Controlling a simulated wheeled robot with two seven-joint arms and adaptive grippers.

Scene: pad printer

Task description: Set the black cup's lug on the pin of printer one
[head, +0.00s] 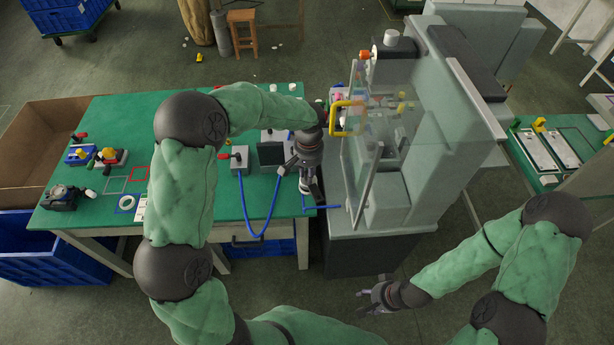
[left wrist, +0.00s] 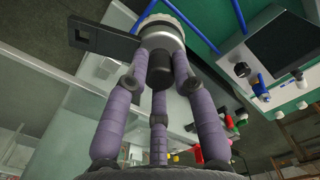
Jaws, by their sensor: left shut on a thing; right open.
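My left gripper (head: 307,178) is shut on the cup and holds it in the air between the green table and the printer. In the left wrist view, the fingers (left wrist: 158,60) grip the cup (left wrist: 162,32), which shows a pale metallic ring. A flat black lug (left wrist: 97,38) with a slot sticks out to its left. The printer (head: 440,130) is the large grey-green machine right of my left gripper, with a clear guard (head: 385,135) and a yellow handle (head: 345,117). I cannot make out its pin. My right gripper (head: 378,296) is open and empty, low in front of the printer.
A control box (head: 272,153) with a dark screen stands on the green table (head: 215,180), close left of my left gripper. A blue hose (head: 258,222) loops down the table's front. Small parts lie at the table's left. Floor around my right gripper is clear.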

